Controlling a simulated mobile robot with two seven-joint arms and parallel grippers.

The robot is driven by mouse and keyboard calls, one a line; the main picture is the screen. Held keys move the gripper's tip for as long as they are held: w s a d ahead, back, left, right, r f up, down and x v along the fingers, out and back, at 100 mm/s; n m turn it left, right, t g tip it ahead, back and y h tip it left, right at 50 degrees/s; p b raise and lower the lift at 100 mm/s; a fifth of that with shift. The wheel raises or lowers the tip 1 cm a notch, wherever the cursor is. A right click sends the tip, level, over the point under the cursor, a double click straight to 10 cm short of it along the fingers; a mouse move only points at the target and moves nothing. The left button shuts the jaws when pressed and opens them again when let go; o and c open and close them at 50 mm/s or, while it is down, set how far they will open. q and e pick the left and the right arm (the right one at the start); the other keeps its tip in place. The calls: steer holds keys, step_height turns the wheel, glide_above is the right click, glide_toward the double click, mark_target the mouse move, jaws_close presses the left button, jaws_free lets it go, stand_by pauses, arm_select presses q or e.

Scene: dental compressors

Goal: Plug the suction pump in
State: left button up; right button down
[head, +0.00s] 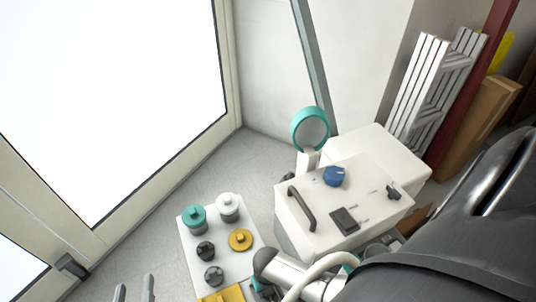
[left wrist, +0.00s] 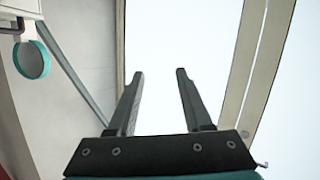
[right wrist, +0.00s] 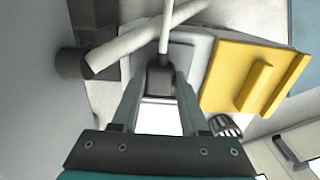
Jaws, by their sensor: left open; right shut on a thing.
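A white boxy unit (head: 335,205) with a blue knob, black handle and dark switch stands on the floor; it looks like the suction pump, though no label is readable. My right gripper (right wrist: 160,80) is shut on a dark grey plug (right wrist: 158,76) with a pale cord running up from it. The plug is over a grey-white surface; whether it touches a socket cannot be told. In the head view my right gripper is mostly hidden behind a white tube and my arm. My left gripper (head: 134,291) is open and empty at the lower left; it also shows in the left wrist view (left wrist: 160,75).
A white board (head: 198,252) beside the pump carries teal, white, black and yellow knobs. A yellow handled piece (right wrist: 255,78) lies beside the plug. A white tube (right wrist: 145,38) with a dark end is close. A ladder (head: 430,85) leans at right. Floor near the window is clear.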

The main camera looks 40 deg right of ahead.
steer(key=shift+c, duration=1.7)
jaws_free()
steer(key=shift+f, duration=0.1)
